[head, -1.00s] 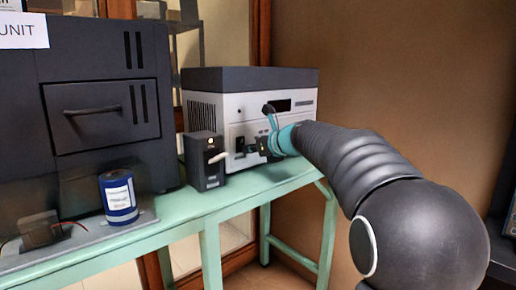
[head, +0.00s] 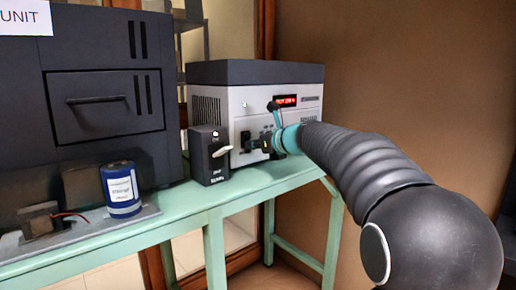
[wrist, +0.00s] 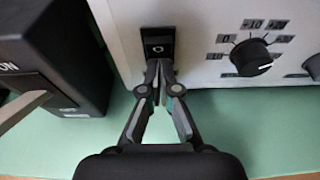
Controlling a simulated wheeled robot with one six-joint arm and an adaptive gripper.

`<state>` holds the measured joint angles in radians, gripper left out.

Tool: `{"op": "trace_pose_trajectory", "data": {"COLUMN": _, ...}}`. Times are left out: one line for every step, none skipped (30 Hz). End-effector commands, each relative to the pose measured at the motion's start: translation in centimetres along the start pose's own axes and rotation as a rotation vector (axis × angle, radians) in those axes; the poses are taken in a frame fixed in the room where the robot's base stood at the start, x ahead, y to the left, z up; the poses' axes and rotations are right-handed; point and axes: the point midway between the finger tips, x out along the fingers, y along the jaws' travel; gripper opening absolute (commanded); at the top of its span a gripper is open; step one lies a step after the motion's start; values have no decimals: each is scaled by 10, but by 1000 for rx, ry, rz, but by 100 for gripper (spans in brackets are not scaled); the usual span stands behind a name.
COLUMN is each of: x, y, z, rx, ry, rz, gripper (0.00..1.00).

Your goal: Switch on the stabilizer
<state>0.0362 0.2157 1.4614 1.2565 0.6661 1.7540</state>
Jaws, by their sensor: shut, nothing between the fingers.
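The stabilizer appears to be the white box with a dark top (head: 237,112) on the green table. Its small display (head: 285,101) is lit with red characters. In the wrist view its white front panel (wrist: 205,15) shows a black rocker switch (wrist: 158,42) at the lower left. My gripper (wrist: 160,68) is shut and empty, its fingertips at the lower edge of that switch; they seem to touch it or nearly so. The fingertips partly cover the switch's lower end. In the head view my gripper (head: 258,144) is small and dark in front of the panel.
A black box with a pale lever (head: 210,166) stands just left of my gripper; it also shows in the wrist view (wrist: 70,40). A knob (wrist: 251,57) is to the right. A blue cylinder (head: 121,190) and a large dark unit (head: 85,60) are at the left.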

Motion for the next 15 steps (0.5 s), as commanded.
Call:
{"op": "trace_pose_trajectory", "data": {"x": -1, "y": 1, "z": 1, "rx": 0, "ry": -2, "rz": 2, "gripper": 0}}
{"op": "trace_pose_trajectory", "data": {"x": -2, "y": 1, "z": 1, "rx": 0, "ry": -2, "rz": 2, "gripper": 0}}
{"op": "trace_pose_trajectory", "data": {"x": -4, "y": 0, "z": 0, "rx": 0, "ry": -2, "rz": 2, "gripper": 0}}
{"op": "trace_pose_trajectory", "data": {"x": -6, "y": 0, "z": 0, "rx": -1, "ry": -2, "rz": 1, "gripper": 0}}
{"op": "trace_pose_trajectory", "data": {"x": -9, "y": -1, "z": -1, "rx": -1, "ry": -2, "rz": 1, "gripper": 0}}
{"op": "trace_pose_trajectory", "data": {"x": -13, "y": -2, "z": -2, "rx": -1, "ry": -2, "rz": 0, "gripper": 0}}
{"op": "trace_pose_trajectory", "data": {"x": -16, "y": -2, "z": -4, "rx": 0, "ry": -2, "rz": 0, "gripper": 0}}
{"op": "trace_pose_trajectory", "data": {"x": -20, "y": -3, "z": -5, "rx": 1, "ry": -2, "rz": 0, "gripper": 0}}
{"op": "trace_pose_trajectory", "data": {"x": -26, "y": -4, "z": -7, "rx": 1, "ry": -2, "rz": 0, "gripper": 0}}
{"op": "trace_pose_trajectory", "data": {"x": -31, "y": -4, "z": -8, "rx": 0, "ry": -2, "rz": 1, "gripper": 0}}
{"op": "trace_pose_trajectory", "data": {"x": -36, "y": -4, "z": -9, "rx": -1, "ry": -2, "rz": 1, "gripper": 0}}
{"op": "trace_pose_trajectory", "data": {"x": -46, "y": -4, "z": -11, "rx": -1, "ry": -2, "rz": 0, "gripper": 0}}
{"op": "trace_pose_trajectory", "data": {"x": -52, "y": -4, "z": -13, "rx": -1, "ry": -1, "rz": 1, "gripper": 0}}
{"op": "trace_pose_trajectory", "data": {"x": -58, "y": -4, "z": -15, "rx": 0, "ry": -1, "rz": 1, "gripper": 0}}
{"op": "trace_pose_trajectory", "data": {"x": -67, "y": -5, "z": -17, "rx": 0, "ry": -1, "rz": -2, "gripper": 0}}
